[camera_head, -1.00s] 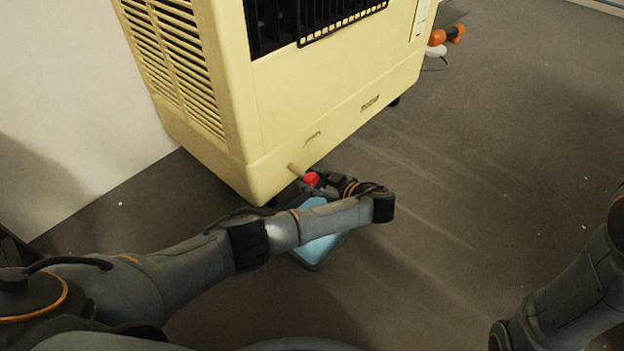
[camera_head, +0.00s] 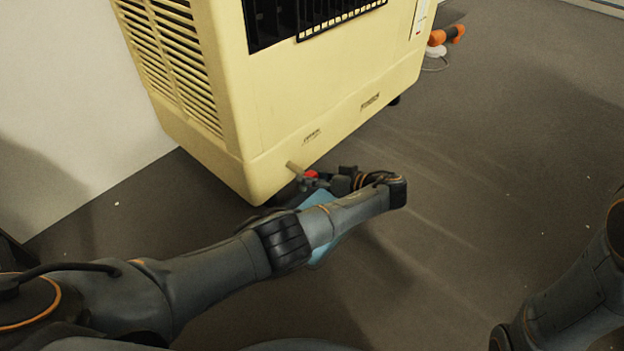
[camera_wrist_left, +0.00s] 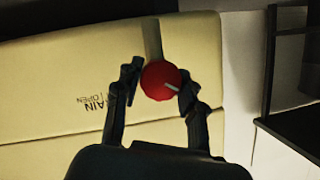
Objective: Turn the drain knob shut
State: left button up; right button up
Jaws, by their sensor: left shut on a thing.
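The red drain knob (camera_head: 311,174) is on a short pale pipe at the lower front of the cream cooler (camera_head: 225,110). In the left wrist view, the round red knob (camera_wrist_left: 160,79) has a small pale mark, near the printed word "DRAIN OPEN". My left gripper (camera_wrist_left: 160,86) has one finger on each side of the knob and is shut on it. In the head view, my left gripper (camera_head: 322,181) is at the knob, partly hidden by its own wrist. My right gripper is out of view; only part of the right arm shows.
A blue tray (camera_head: 318,199) lies on the floor below the knob, partly covered by my left arm. An orange-handled tool (camera_head: 447,35) lies behind the cooler's right side. The floor to the right is clear. A white wall stands at left.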

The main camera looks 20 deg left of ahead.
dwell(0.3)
pick_arm(q)
jog(key=o, duration=1.2)
jog(key=v, duration=0.7)
jog(key=shift+s+d+r, duration=0.1)
jog(key=shift+d, duration=0.05)
